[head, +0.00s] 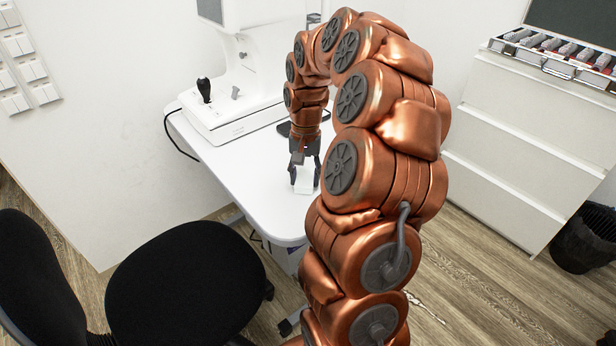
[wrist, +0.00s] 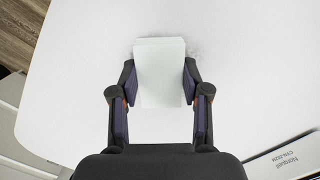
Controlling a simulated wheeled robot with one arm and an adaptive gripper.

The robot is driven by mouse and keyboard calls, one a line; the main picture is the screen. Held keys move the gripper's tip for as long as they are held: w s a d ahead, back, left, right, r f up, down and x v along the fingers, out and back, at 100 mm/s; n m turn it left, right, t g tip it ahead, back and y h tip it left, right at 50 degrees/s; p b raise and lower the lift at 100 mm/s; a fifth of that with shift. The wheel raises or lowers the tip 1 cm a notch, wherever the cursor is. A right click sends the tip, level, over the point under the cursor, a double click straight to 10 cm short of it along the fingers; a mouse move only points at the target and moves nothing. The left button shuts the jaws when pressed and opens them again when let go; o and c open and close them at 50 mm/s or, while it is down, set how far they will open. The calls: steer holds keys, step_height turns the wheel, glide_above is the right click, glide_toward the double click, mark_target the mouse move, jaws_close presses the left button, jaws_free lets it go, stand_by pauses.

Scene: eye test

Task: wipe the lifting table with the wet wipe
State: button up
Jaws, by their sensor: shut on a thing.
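The lifting table (head: 270,207) is a white table with rounded corners, and its bare white top also fills most of the wrist view (wrist: 235,60). My gripper (head: 305,180) points down over the table's near part. In the wrist view my gripper (wrist: 160,85) has its fingers on both sides of a white, folded wet wipe (wrist: 160,72). The wipe (head: 303,186) shows small and pale between the fingers in the head view. It is at or close to the tabletop; I cannot tell if it touches. A faint grey smudge (wrist: 205,68) lies right of the wipe.
A white eye-test instrument (head: 235,115) with a black joystick stands on the table's back part. A black chair (head: 185,285) stands at the front left. White drawers (head: 520,140) with a lens case on top (head: 560,52) stand at the right.

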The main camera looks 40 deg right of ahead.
steer(key=shift+w+d+f+p, duration=0.15)
steer(key=shift+w+p, duration=0.5)
steer(key=shift+w, duration=2.05)
steer(key=shift+w+f, duration=0.1)
steer(key=shift+w, duration=0.5)
steer(key=shift+c, duration=0.3)
steer(key=shift+d, duration=0.75)
steer(key=shift+s+a+b, duration=0.1)
steer(key=shift+s+b, duration=0.8)
steer(key=shift+s, duration=1.25)
steer(key=shift+s+a+b, duration=0.1)
steer(key=shift+s+b, duration=0.5)
steer(key=shift+s, duration=1)
steer(key=shift+s+a+b, duration=0.1)
steer(key=shift+s+b, duration=0.65)
steer(key=shift+s, duration=1)
steer(key=shift+r+p, duration=0.9)
steer(key=shift+r, duration=2.15)
steer(key=shift+r, duration=0.1)
